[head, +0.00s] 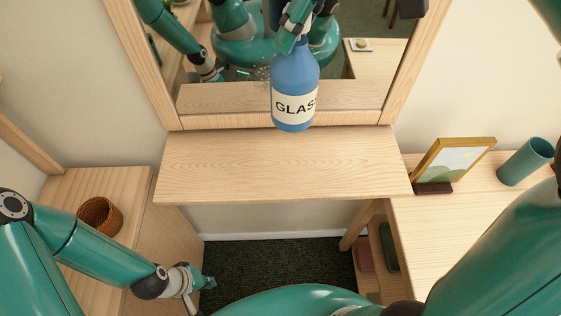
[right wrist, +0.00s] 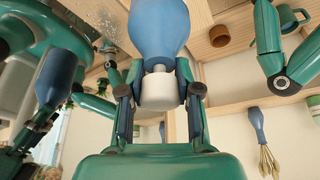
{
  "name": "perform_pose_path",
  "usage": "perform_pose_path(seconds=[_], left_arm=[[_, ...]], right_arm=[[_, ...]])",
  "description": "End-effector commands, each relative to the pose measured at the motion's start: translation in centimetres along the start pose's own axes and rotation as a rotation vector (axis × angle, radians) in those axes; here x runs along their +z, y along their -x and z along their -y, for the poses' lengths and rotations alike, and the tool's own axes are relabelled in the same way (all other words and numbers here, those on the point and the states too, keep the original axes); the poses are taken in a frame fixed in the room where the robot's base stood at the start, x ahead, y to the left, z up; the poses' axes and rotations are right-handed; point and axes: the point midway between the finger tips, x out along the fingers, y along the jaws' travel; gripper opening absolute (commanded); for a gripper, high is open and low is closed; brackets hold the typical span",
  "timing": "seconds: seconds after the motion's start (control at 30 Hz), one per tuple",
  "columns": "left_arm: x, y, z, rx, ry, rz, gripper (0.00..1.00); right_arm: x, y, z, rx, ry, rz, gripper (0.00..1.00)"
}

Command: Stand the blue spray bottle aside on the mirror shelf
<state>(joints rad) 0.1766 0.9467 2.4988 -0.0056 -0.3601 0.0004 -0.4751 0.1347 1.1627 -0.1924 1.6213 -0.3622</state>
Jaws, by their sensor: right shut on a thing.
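The blue spray bottle (head: 294,75) has a white label with black letters. It hangs upright in front of the mirror, over the back part of the bare wooden mirror shelf (head: 280,165). Its base appears to be clear of the shelf, with no contact seen. My right gripper (head: 293,22) is shut on the bottle's top. The right wrist view shows the fingers on both sides of its white collar, below the blue body (right wrist: 160,28). My left gripper (head: 198,281) is low at the left, away from the shelf; its fingers are too small to judge.
The mirror frame (head: 146,60) rises behind the shelf. A woven basket (head: 100,215) stands on the left cabinet. A picture frame (head: 452,163) and a teal cup (head: 525,161) stand on the right desk. The shelf top is empty. The mirror reflects my arms.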

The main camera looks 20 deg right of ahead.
Motion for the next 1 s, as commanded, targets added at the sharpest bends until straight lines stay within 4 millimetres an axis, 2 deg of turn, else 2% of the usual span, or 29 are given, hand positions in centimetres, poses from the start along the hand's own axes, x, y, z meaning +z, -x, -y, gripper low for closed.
perform_pose_path(seconds=[0.37,0.57,0.8,1.0], left_arm=[[0.0,-0.6,0.2,0.0,0.0,0.0,0.0],[0.0,-1.1,0.4,0.0,0.0,0.0,0.0],[0.0,-1.7,0.6,0.0,0.0,0.0,0.0],[0.0,-1.9,0.7,0.0,0.0,0.0,0.0]], right_arm=[[3.5,2.2,-3.1,-0.011,0.03,-0.005,0.0],[6.7,3.6,-5.8,0.006,-0.011,-0.005,0.0],[11.2,5.2,-9.3,0.061,-0.141,-0.003,0.0],[13.3,5.6,-10.9,0.09,-0.211,-0.003,0.0]])
